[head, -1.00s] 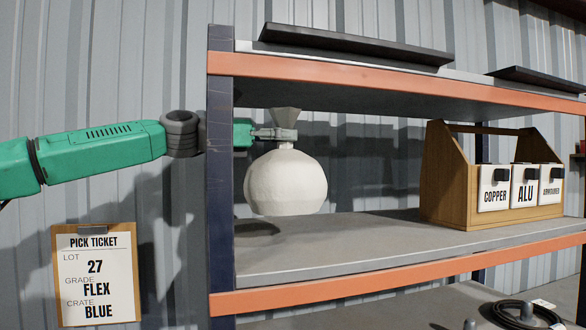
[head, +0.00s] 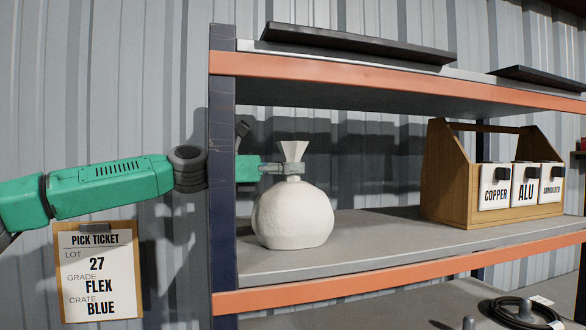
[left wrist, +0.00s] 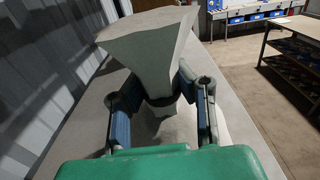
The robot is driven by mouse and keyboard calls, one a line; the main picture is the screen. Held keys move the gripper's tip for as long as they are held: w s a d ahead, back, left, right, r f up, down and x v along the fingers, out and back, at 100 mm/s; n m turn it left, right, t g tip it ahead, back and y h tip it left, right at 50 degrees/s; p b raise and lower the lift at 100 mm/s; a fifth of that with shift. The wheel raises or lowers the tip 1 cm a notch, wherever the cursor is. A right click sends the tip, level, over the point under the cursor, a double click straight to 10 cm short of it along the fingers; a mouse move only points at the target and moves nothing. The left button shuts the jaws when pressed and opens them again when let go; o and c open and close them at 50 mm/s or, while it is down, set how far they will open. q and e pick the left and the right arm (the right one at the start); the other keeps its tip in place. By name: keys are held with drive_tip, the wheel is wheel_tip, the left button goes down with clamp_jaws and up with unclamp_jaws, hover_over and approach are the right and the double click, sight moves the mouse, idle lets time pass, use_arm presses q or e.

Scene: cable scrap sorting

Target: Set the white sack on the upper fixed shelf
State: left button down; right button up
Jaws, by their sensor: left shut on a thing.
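The white sack (head: 292,217) is upright at the left end of the grey shelf (head: 385,228), between the orange beams. Its round bottom appears to touch the shelf surface. My left gripper (head: 292,169) reaches in behind the blue upright and is shut on the sack's tied neck, below the flared top. In the left wrist view the sack's flared top (left wrist: 150,45) stands between the two fingers of the left gripper (left wrist: 160,100), and most of the sack's body is hidden. My right gripper is not in view.
A wooden carrier (head: 450,190) with labelled bins COPPER and ALU stands at the shelf's right. The dark blue upright (head: 222,180) is close left of the sack. The shelf between sack and carrier is clear. A pick ticket (head: 98,270) hangs at lower left.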

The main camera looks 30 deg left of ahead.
use_arm(q)
drive_tip(key=shift+r, duration=0.1)
drive_tip(key=c, duration=1.3)
unclamp_jaws()
drive_tip(key=shift+c, duration=0.2)
drive_tip(key=b+v, duration=0.1)
drive_tip(key=v, duration=1.1)
